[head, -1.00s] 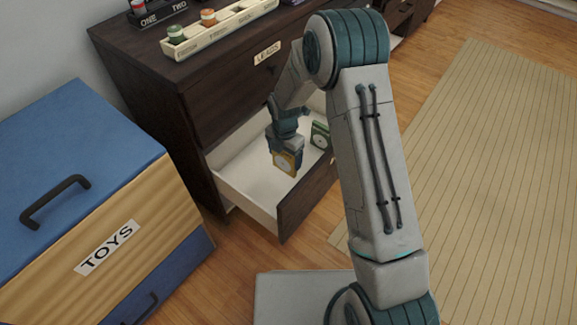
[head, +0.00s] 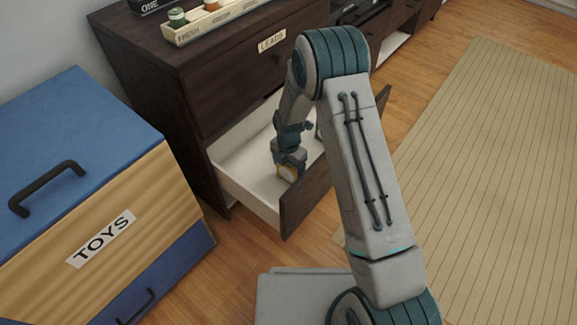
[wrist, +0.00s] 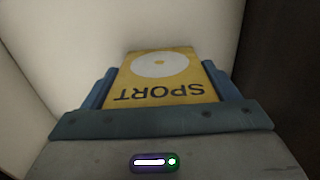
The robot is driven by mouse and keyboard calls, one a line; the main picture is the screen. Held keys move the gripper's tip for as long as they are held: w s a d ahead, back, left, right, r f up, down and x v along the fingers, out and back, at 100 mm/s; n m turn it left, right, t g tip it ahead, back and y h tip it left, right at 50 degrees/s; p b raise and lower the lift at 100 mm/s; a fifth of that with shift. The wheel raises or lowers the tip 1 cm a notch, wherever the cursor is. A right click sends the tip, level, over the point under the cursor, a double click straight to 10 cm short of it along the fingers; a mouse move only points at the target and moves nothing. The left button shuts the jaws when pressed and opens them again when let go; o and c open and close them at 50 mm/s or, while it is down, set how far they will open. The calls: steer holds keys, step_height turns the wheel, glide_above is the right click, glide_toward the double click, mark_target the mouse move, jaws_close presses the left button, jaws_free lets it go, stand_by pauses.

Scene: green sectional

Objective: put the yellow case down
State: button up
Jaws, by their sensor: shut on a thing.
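The yellow case (wrist: 160,82) is between the two fingers of my gripper (wrist: 160,90) in the wrist view. It bears the word SPORT and a white disc. In the head view my gripper (head: 289,170) is low inside the open drawer (head: 240,185), shut on the yellow case (head: 287,173), of which only a small part shows. I cannot tell whether the case touches the drawer floor.
The drawer's white walls and dark front (head: 306,198) surround the gripper closely. A blue and wood TOYS chest (head: 100,240) stands to the left. The dresser top (head: 150,50) holds a tray (head: 215,22) with small jars. My arm hides part of the drawer.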

steer(key=o, duration=1)
